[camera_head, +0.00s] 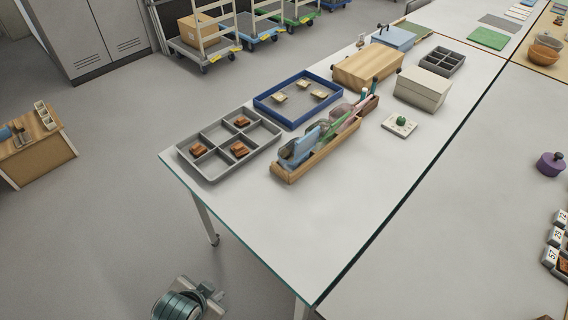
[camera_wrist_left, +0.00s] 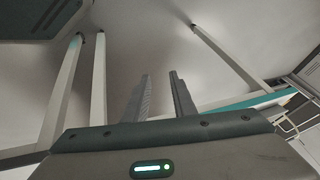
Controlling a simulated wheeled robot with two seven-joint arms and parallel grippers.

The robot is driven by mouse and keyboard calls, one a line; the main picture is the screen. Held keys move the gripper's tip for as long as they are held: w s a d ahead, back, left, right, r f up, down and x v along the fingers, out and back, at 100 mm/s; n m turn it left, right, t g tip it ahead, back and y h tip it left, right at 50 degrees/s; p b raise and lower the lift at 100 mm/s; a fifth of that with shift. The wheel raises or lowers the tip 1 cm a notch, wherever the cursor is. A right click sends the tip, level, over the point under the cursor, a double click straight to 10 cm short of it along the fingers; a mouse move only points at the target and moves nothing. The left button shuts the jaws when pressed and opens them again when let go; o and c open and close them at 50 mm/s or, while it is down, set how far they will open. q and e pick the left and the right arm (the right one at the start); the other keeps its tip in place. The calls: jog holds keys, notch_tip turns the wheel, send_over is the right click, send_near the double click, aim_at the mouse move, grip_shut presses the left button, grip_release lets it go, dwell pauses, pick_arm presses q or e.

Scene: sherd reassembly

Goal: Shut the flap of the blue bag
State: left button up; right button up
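A blue bag (camera_head: 300,145) stands in a narrow wooden rack (camera_head: 318,158) on the near table, at the rack's front left end. It is small here, and I cannot tell how its flap lies. My left gripper (camera_wrist_left: 160,75) shows in the left wrist view with its two fingers apart and nothing between them. In the head view my left arm shows low at the bottom, beside the table's left edge and well away from the bag. My right gripper is not in view.
Pink and green bags (camera_head: 345,118) stand behind the blue one. A grey divided tray (camera_head: 215,170) with brown sherds lies left, a blue-rimmed tray (camera_head: 262,105) behind it. A white tile with a green lump (camera_head: 402,123) lies right. The table's front is clear.

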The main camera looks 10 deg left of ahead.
pick_arm(q)
jog(key=w+r+m+t, duration=0.2)
jog(key=w+r+m, duration=0.1)
jog(key=w, duration=0.3)
jog(key=w+d+r+m+t, duration=0.1)
jog(key=w+r+m+t, duration=0.2)
jog(key=w+m, duration=0.3)
jog(key=w+d+r+m+t, duration=0.1)
jog(key=w+r+m+t, duration=0.1)
jog(key=w+r+m, duration=0.2)
jog(key=shift+w+r+m+t+h, duration=0.15)
jog(key=shift+w+r+m+h, duration=0.1)
jog(key=shift+w, duration=0.5)
jog(key=shift+w+r+m+t+h, duration=0.15)
jog(key=shift+w+m, duration=0.1)
jog(key=shift+w, duration=0.45)
jog(key=w+d+r+m+h, duration=0.3)
jog(key=w+d+m+h, duration=0.1)
jog(key=m, duration=0.8)
jog(key=w+d+r+m+t+h, duration=0.1)
jog(key=w+d+r+m+h, duration=0.2)
jog(key=m, duration=1)
jog(key=w+r+h, duration=0.1)
jog(key=w+h, duration=0.1)
jog(key=h, duration=0.1)
jog(key=shift+d+r, duration=0.2)
jog(key=shift+d, duration=0.15)
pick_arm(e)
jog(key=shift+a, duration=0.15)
